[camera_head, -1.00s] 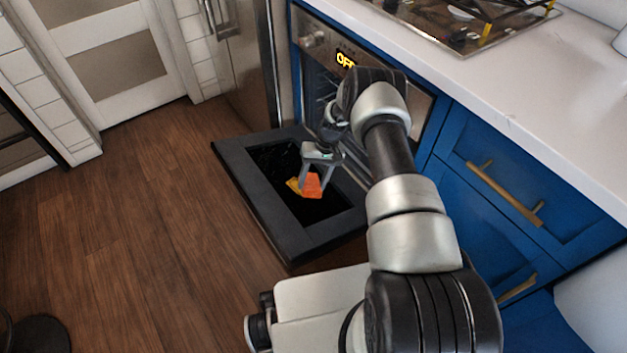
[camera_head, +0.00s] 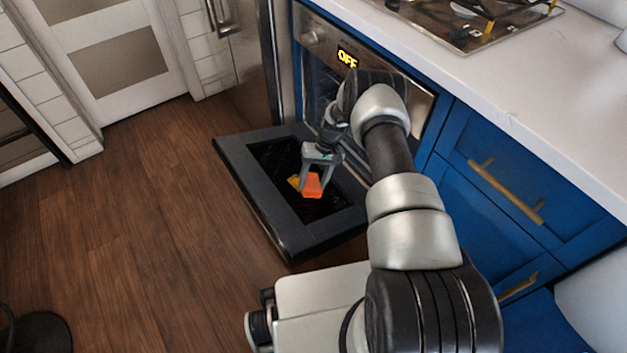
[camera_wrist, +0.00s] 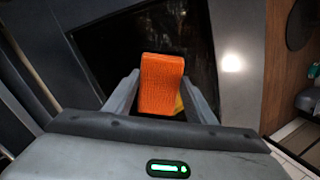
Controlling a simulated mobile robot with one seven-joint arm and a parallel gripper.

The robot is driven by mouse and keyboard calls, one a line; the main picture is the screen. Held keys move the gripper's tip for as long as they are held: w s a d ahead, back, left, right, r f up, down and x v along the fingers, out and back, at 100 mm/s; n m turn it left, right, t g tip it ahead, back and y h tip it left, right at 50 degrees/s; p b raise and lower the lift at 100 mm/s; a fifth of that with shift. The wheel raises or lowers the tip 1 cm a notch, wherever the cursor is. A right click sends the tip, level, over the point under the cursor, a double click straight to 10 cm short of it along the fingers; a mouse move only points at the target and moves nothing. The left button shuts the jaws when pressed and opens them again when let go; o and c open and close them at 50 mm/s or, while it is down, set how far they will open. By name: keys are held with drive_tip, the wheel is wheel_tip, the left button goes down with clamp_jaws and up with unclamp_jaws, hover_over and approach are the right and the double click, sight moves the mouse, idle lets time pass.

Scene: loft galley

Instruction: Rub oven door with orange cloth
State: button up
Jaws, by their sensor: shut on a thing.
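The oven door (camera_head: 262,217) is folded down open, with a dark frame around a black glass panel. It also shows in the wrist view (camera_wrist: 232,45). My gripper (camera_head: 318,174) is over the glass panel, pointing down. It is shut on the orange cloth (camera_head: 312,186), which sits between the fingers in the wrist view (camera_wrist: 161,82). A yellow patch shows beside the cloth; I cannot tell what it is. Whether the cloth touches the glass is unclear.
The oven (camera_head: 313,82) has a lit display reading OFF. Blue drawers (camera_head: 520,190) with brass handles are at the right, under a white counter (camera_head: 500,75) with a cooktop (camera_head: 470,20). The wooden floor (camera_head: 130,220) at the left is mostly clear.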

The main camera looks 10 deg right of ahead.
drive_tip(key=shift+a+f, duration=0.1)
drive_tip(key=shift+f, duration=0.25)
